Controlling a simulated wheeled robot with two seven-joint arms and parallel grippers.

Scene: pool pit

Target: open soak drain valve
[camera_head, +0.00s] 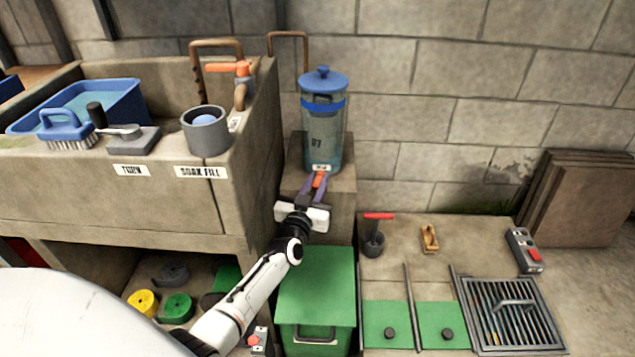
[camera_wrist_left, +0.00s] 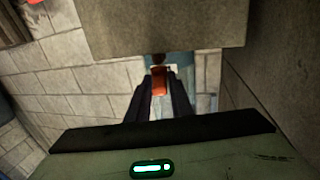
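The soak tank (camera_head: 322,125) is a clear, blue-lidded cylinder on a stone ledge at centre. A small orange valve handle (camera_head: 318,180) sits low at its front, below a white label. My left gripper (camera_head: 317,182) reaches up to it, one dark finger on each side. In the left wrist view, the orange handle (camera_wrist_left: 159,82) fills the narrow gap between the fingertips (camera_wrist_left: 161,80), which look shut on it. The tank's lower part shows just behind. The fingers partly hide the handle and its mount. My right gripper is not in view.
A stone sink (camera_head: 95,208) with a blue tub (camera_head: 105,100), brushes, a grey cup (camera_head: 205,130) and an orange-handled tap (camera_head: 230,69) stands left. A green-lidded bin (camera_head: 316,285) is below my gripper.

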